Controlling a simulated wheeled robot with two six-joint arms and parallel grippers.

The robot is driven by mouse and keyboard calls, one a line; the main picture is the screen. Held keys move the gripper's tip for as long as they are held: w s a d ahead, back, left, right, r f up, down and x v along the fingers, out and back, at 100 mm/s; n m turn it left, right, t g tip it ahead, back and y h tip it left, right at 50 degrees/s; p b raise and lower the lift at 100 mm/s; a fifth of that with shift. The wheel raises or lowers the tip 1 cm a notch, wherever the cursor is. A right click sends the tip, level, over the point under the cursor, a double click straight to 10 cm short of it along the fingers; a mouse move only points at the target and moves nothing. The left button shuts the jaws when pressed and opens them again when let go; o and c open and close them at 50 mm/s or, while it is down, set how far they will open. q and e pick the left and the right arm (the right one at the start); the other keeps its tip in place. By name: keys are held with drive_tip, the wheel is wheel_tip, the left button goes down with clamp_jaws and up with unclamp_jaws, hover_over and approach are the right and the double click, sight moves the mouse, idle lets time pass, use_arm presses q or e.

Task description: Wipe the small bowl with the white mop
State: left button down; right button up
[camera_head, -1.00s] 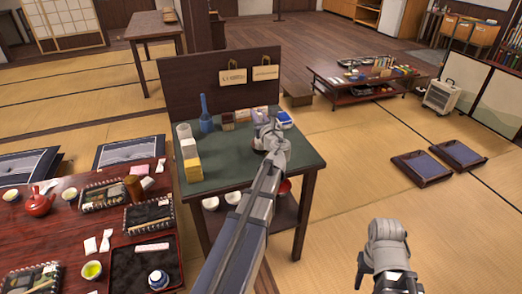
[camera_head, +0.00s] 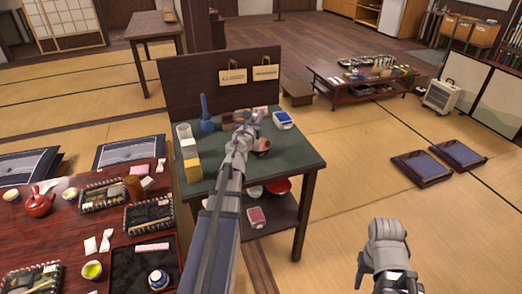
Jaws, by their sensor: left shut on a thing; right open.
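My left arm reaches over the green-topped side table (camera_head: 290,155). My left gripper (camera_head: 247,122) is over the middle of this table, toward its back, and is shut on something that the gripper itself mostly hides. A small reddish-brown bowl (camera_head: 263,147) shows on the tabletop just right of the gripper's wrist, partly covered by it. I cannot make out the white mop for certain. My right gripper (camera_head: 388,285) is at the bottom right above the tatami, away from the table, open and empty.
A blue bottle (camera_head: 207,122), a white cup (camera_head: 184,132), a yellow block (camera_head: 193,170) and a blue-and-white box (camera_head: 283,120) stand on the table. A dark panel (camera_head: 185,90) rises behind. A red bowl (camera_head: 277,186) sits on the shelf below. The tabletop's right part is clear.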

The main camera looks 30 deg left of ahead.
use_arm(q)
drive_tip(key=n+g+y, duration=0.4)
drive_tip(key=g, duration=0.1)
drive_tip(key=n+g+y, duration=0.9)
drive_tip(key=g, duration=0.1)
drive_tip(key=shift+w+d+n+g, duration=0.3)
drive_tip(key=shift+w+n, duration=0.05)
drive_tip(key=shift+n, duration=0.05)
drive_tip(key=m+t+h, duration=0.4)
drive_tip(key=t, duration=0.1)
drive_tip(key=m+t+h, duration=0.4)
drive_tip(key=m+t, duration=0.1)
drive_tip(key=m+t+h, duration=0.4)
drive_tip(key=t+h, duration=0.1)
drive_tip(key=shift+s+a+m+t, duration=0.25)
drive_tip(key=shift+a+m+t, duration=0.05)
drive_tip(key=shift+m, duration=0.1)
